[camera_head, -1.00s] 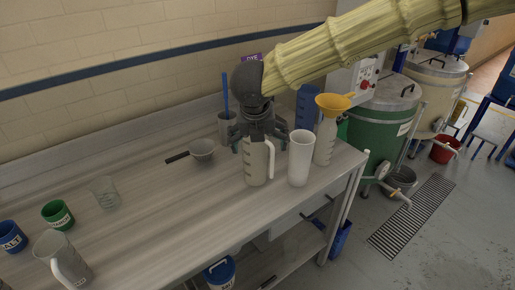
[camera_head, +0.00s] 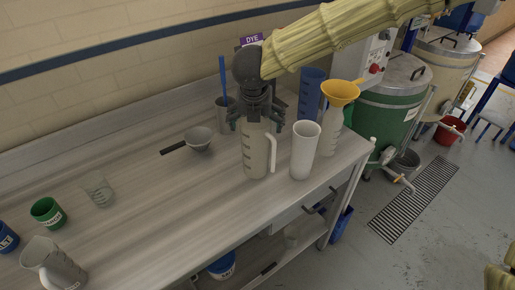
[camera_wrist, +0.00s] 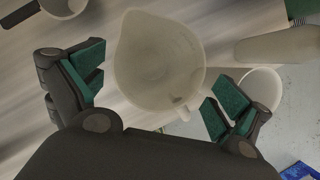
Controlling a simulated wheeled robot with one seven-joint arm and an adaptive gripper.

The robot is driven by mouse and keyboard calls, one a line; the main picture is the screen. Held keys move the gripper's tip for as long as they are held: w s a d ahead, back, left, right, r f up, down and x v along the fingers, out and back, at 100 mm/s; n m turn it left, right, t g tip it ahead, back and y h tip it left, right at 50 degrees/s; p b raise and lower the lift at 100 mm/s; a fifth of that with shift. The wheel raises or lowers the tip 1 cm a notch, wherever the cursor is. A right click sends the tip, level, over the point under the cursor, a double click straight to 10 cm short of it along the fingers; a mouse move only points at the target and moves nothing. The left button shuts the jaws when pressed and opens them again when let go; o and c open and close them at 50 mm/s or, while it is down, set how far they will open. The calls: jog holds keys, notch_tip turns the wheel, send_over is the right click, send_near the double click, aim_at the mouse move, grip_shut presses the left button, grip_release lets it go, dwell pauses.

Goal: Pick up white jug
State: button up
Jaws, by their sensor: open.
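The white jug (camera_head: 256,155) stands upright on the bench, with graduation marks on its side and its handle to the right. In the wrist view I look down into the open mouth of the jug (camera_wrist: 158,62). My gripper (camera_head: 257,120) is right above and around the jug's top. Its green-padded fingers (camera_wrist: 158,92) are spread, one on each side of the jug. The right finger is close to the handle; whether it touches I cannot tell. A second white jug (camera_head: 48,265) stands at the near left of the bench.
A tall white beaker (camera_head: 304,150) stands close to the right of the jug, with a bottle and yellow funnel (camera_head: 340,93) behind it. A grey scoop (camera_head: 198,138) lies to the left. The middle of the bench (camera_head: 160,200) is clear.

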aim_at(256, 127)
jog(key=p+x, duration=0.1)
jog(key=x, duration=0.3)
jog(key=shift+w+a+r+p, duration=0.1)
jog(key=shift+w+r+p, duration=0.1)
jog(key=shift+w+p, duration=0.15)
jog(key=shift+f, duration=0.45)
jog(key=shift+c, duration=0.2)
jog(key=c, duration=1.3)
